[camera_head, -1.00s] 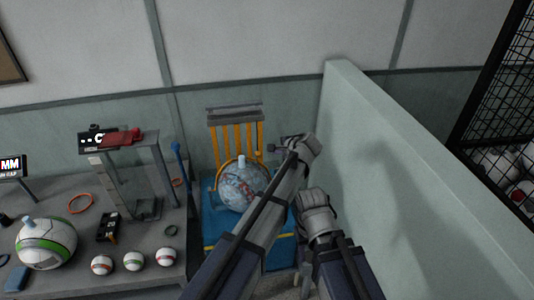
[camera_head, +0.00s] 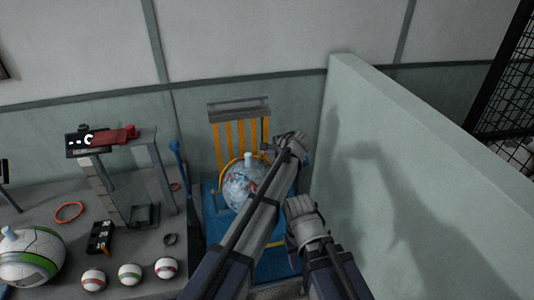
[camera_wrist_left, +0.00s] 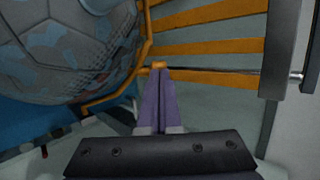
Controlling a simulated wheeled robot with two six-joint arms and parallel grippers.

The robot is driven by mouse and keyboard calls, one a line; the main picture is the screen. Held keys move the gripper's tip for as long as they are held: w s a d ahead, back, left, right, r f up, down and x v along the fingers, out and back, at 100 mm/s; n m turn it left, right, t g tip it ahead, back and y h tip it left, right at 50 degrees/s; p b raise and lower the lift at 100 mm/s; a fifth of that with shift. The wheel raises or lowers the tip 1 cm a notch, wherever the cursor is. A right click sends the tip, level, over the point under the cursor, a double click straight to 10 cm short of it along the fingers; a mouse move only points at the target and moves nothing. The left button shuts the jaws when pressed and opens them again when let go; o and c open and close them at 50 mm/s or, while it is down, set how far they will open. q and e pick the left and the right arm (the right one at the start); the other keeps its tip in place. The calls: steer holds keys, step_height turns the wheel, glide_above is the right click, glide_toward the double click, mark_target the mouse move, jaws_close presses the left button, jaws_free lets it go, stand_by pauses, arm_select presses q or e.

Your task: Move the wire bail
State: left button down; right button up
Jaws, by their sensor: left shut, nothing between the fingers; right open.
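The wire bail (camera_head: 221,165), a thin yellow-orange wire, curves beside and over the blue-grey patterned ball (camera_head: 240,190) in the press. In the left wrist view the orange wire (camera_wrist_left: 107,99) bends down beside the ball (camera_wrist_left: 65,50), and a thin metal rod (camera_wrist_left: 220,71) runs right from near it. My left gripper (camera_head: 274,150) is at the right of the ball. In the left wrist view its purple fingers (camera_wrist_left: 159,75) are shut, their tips at a small orange piece by the wire; contact is unclear. My right gripper (camera_head: 296,210) is lower right, its fingers mostly hidden.
Orange slats (camera_head: 240,135) stand behind the ball, under a grey bar (camera_head: 238,108). A pale partition (camera_head: 410,180) closes off the right side. On the left, a grey bench (camera_head: 60,195) bears a glass stand, a green-white ball (camera_head: 30,258) and several small balls.

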stand_by(0.3)
arm_select(q)
steer(key=w+a+f+g+h, duration=0.1)
steer(key=w+f+g+h, duration=0.1)
steer(key=w+f+g, duration=0.3)
steer(key=shift+w+a+m+p, duration=0.3)
steer(key=shift+w+a+m, duration=0.1)
steer(key=shift+f, duration=0.1)
stand_by(0.7)
